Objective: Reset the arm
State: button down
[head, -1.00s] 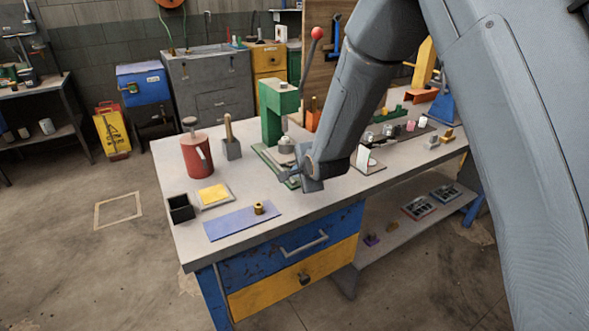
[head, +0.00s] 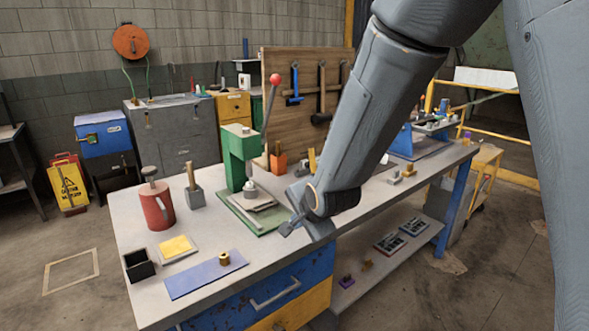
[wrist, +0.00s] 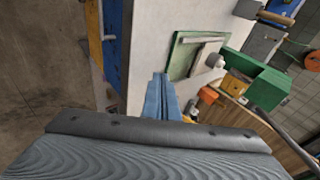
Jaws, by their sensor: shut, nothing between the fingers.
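My gripper (head: 290,229) is at the end of my grey arm, over the front edge of the workbench (head: 185,285) in the head view. It is just in front of and to the right of the green press (head: 238,160). In the wrist view its blue-grey fingers (wrist: 160,84) are together, with nothing between them. The press also shows in the wrist view (wrist: 268,90), to the right of the fingers. My arm hides part of the bench's right side.
On the bench's left are a red can (head: 156,210), a black open box (head: 139,265), a yellow pad (head: 176,246) and a brass piece (head: 225,258) on a blue mat (head: 198,279). A pegboard with tools (head: 310,85) stands behind. Open floor lies to the left.

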jog(key=s+d+f+n+g+h, duration=0.2)
jog(key=s+d+n+g, duration=0.5)
jog(key=s+d, duration=1.5)
jog(key=n+h, duration=0.1)
jog(key=n, duration=0.2)
jog(key=shift+f, duration=0.3)
